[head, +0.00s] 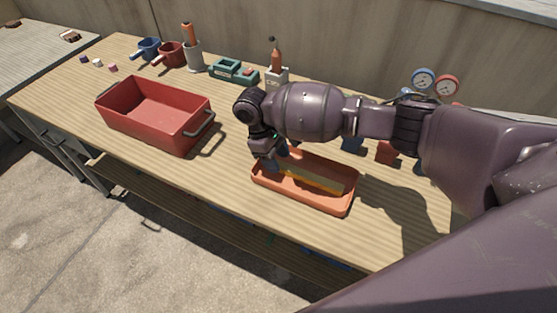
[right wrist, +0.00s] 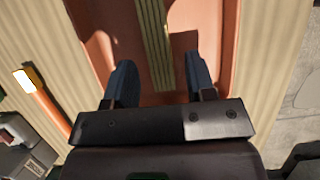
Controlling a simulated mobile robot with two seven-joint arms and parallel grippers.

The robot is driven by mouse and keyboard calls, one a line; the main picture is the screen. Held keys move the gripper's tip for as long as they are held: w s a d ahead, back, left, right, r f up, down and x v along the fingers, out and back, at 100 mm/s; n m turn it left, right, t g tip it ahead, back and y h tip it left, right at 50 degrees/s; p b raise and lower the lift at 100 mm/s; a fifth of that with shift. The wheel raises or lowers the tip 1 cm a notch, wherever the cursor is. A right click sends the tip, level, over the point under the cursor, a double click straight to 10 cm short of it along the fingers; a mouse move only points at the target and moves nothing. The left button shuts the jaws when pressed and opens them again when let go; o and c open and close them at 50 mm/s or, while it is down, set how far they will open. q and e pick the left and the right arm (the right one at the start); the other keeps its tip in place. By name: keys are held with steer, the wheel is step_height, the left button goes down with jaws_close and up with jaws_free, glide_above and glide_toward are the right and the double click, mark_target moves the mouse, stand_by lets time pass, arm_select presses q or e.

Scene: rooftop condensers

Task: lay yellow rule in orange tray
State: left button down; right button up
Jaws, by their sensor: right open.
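The yellow rule (head: 322,181) lies lengthwise in the orange tray (head: 303,199), along its floor as far as I can see. In the right wrist view the rule (right wrist: 154,40) runs away from me, its near end between the fingers, with gaps on both sides. The tray (right wrist: 207,35) shows beneath it. My right gripper (head: 277,157) is over the tray's left end; its blue fingers (right wrist: 160,80) are spread and hold nothing. The gripper hides part of the tray's far left side in the head view. My left gripper is not in view.
A large red bin (head: 150,125) with metal handles stands left of the tray. Mugs, a grey holder (head: 193,57), a teal box (head: 226,69) and a bottle stand along the back. Gauges (head: 424,79) stand behind my right arm. The bench front between bin and tray is clear.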

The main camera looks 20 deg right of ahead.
steer(key=p+v, duration=0.1)
steer(key=v, duration=1)
steer(key=shift+s+f, duration=0.1)
